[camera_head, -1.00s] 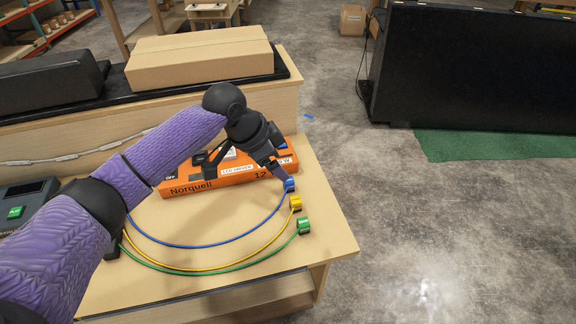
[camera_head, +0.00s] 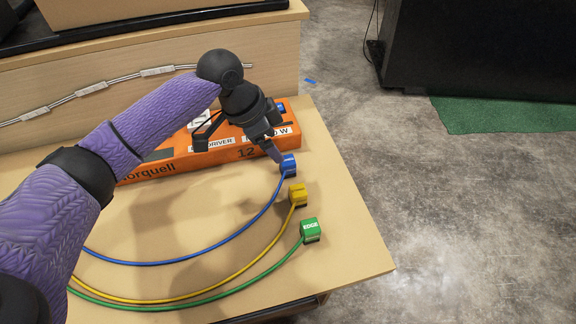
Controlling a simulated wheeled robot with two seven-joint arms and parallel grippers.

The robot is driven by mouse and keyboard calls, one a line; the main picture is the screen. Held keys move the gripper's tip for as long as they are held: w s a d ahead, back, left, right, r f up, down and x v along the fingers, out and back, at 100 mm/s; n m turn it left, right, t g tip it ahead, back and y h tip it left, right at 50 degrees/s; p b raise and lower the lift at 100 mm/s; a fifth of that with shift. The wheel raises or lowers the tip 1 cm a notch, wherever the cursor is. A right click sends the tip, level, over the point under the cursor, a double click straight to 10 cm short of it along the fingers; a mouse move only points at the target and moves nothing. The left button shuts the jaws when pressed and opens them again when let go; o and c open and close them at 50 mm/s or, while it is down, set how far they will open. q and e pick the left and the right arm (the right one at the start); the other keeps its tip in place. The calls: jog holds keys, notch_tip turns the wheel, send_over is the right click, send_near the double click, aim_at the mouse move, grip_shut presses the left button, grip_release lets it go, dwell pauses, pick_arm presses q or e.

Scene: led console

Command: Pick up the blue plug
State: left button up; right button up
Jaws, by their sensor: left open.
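The blue plug (camera_head: 289,165) lies on the wooden table at the end of a blue cable, just in front of the orange box's right end. My left gripper (camera_head: 277,152) is right above and beside the blue plug, pointing down. Its jaws are open, with one fingertip close to the plug's upper left side; I cannot tell whether it touches. My right gripper is not in view.
A yellow plug (camera_head: 298,194) and a green plug (camera_head: 310,229) lie nearer on the same table (camera_head: 345,250), each on its own cable. An orange driver box (camera_head: 180,165) stands behind, partly hidden by my arm. The table's right edge is close to the plugs.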

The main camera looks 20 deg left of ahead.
aim_at(287, 165)
pick_arm(q)
jog(key=b+x, duration=0.1)
jog(key=x, duration=0.2)
jog(key=b+x, duration=0.2)
jog(key=x, duration=0.1)
jog(key=b+x, duration=0.2)
jog(key=x, duration=0.1)
jog(key=shift+s+a+f, duration=0.15)
jog(key=shift+s+f, duration=0.05)
jog(key=shift+s, duration=0.05)
jog(key=shift+r, duration=0.25)
jog(key=c, duration=0.7)
grip_shut()
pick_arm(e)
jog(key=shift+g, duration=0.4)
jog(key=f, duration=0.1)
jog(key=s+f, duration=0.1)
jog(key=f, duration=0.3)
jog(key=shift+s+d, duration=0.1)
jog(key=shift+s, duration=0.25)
